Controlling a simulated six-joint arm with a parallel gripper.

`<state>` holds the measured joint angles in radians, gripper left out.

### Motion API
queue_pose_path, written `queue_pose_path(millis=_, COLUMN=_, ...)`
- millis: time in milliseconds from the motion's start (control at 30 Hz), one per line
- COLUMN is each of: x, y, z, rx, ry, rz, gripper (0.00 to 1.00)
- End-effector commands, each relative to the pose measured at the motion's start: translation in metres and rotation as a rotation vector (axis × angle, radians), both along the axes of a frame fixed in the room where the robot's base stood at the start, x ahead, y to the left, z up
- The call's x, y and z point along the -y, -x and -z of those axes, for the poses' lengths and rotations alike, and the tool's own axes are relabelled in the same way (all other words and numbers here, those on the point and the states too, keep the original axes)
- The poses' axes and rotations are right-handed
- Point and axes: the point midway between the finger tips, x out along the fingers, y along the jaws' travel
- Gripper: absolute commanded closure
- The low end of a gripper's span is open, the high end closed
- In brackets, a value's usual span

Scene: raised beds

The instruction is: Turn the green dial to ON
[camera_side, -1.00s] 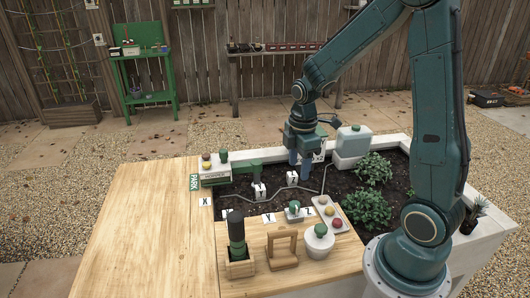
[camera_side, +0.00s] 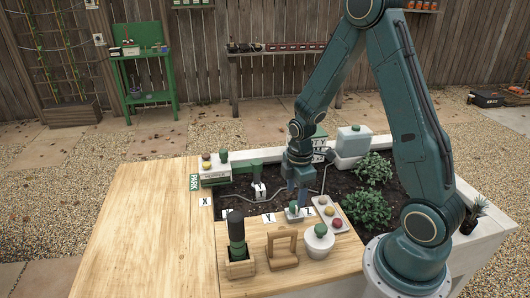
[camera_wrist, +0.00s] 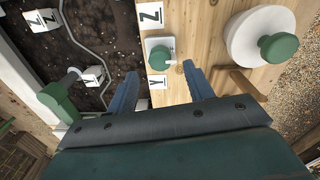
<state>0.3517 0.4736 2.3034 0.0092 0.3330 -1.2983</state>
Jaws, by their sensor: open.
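The green dial (camera_side: 294,207) is a round green knob on a small light-grey base at the soil-side edge of the wooden board. In the wrist view, the dial (camera_wrist: 159,56) lies just ahead of the gap between my fingertips, with a small white pointer at its right side. My gripper (camera_side: 297,197) is open and empty, with its blue fingers pointing down, just above and behind the dial. I cannot read any ON mark.
A white pot with green knob (camera_side: 319,242), a wooden arch (camera_side: 283,252) and a wooden block holding a dark green handle (camera_side: 240,268) stand in front. A button panel (camera_side: 325,205) is close on the right. Lettered cards (camera_wrist: 158,85) flank the dial. The left tabletop (camera_side: 140,230) is clear.

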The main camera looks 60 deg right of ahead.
Motion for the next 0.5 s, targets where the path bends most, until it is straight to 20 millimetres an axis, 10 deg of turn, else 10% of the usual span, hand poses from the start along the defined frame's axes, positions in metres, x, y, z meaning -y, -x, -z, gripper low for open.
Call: queue_pose_path(millis=500, x=0.001, y=-0.001, z=0.041, rx=-0.001, ry=-0.001, rz=0.0, gripper=0.48)
